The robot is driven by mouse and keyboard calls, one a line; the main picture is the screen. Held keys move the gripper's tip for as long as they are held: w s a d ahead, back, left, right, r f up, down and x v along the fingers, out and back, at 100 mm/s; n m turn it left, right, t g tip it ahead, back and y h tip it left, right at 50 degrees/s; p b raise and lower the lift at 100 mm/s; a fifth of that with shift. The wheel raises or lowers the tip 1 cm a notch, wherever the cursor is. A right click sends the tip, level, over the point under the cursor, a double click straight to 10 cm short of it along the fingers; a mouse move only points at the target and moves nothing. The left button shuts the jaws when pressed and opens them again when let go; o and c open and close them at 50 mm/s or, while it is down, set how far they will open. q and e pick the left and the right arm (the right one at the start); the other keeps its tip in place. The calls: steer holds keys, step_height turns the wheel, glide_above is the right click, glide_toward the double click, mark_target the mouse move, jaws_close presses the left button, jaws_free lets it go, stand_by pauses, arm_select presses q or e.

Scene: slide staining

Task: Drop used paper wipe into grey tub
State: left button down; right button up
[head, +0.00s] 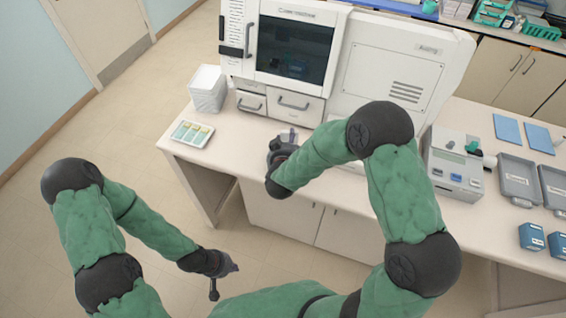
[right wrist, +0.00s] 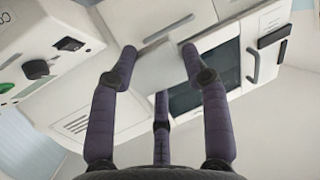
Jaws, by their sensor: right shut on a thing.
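My right gripper (head: 287,140) is over the bench in front of the large white machine, mostly hidden by my own arm in the head view. In the right wrist view its dark fingers (right wrist: 158,62) are closed in on a pale, whitish piece, apparently the paper wipe (right wrist: 157,72), which blends with the white machine behind it. The wipe cannot be made out in the head view. Two grey tubs, the left one (head: 519,180) and the right one (head: 553,186), stand at the right of the bench, far from this gripper. My left gripper (head: 224,272) hangs over the floor, away from the bench; its jaw opening is unclear.
The white machine (head: 400,65) fills the back of the bench. A smaller instrument (head: 452,168) stands before the tubs. Blue boxes (head: 532,236) and blue pads (head: 507,130) lie near them.

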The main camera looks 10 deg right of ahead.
step_height(320, 180, down, 3)
steer(key=shift+r+b, duration=0.1)
steer(key=shift+b, duration=0.65)
steer(key=o, duration=1.1)
steer(key=v, duration=1.2)
